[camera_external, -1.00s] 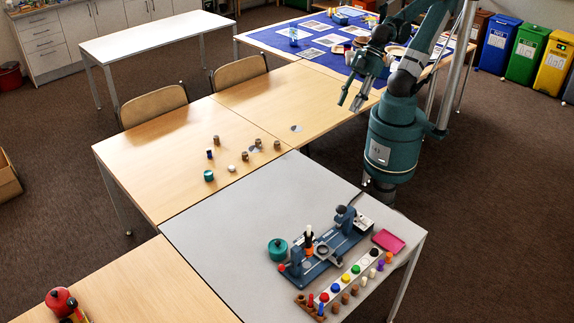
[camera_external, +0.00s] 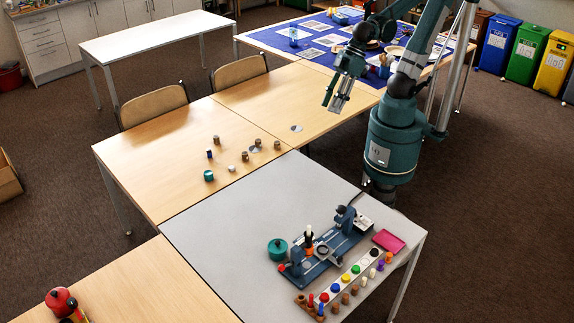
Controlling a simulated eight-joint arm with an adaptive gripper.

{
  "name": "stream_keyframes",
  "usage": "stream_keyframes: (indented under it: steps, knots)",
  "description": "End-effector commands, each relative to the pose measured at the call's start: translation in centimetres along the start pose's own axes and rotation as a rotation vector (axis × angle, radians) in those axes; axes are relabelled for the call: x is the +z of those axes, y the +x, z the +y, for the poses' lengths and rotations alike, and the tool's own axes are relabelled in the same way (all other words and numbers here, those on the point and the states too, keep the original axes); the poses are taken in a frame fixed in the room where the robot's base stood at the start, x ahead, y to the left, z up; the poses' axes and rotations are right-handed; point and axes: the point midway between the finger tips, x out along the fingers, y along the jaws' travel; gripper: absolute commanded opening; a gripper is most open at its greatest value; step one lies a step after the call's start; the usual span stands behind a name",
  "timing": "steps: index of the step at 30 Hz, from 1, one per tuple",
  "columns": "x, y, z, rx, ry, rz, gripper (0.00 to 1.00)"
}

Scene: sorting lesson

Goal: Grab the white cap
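A small white cap (camera_external: 232,168) lies on the wooden table, beside a teal cylinder (camera_external: 209,175) and several small brown pieces (camera_external: 245,156). A white round piece (camera_external: 374,251) also shows in the row of coloured caps on the grey table; I cannot tell whether it is a cap of the same kind. My gripper (camera_external: 333,105) hangs in the air, pointing down, to the right of and well away from the small pieces. Its two fingers look apart with nothing visible between them.
The grey table (camera_external: 200,230) holds a blue fixture (camera_external: 325,255), a teal pot (camera_external: 278,249), a pink tray (camera_external: 388,241) and several coloured pegs. A small blue-topped piece (camera_external: 209,154) stands near the cap. The wooden table's right part is mostly clear.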

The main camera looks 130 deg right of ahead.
Motion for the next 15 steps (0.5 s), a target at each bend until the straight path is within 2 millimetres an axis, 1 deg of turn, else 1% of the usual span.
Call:
stream_keyframes:
  steps: [3,15]
  knots:
    - [-1.6,1.0,0.7,0.015,0.067,-0.018,0.35]
    - [-6.3,4.9,3.4,0.069,0.292,-0.079,0.35]
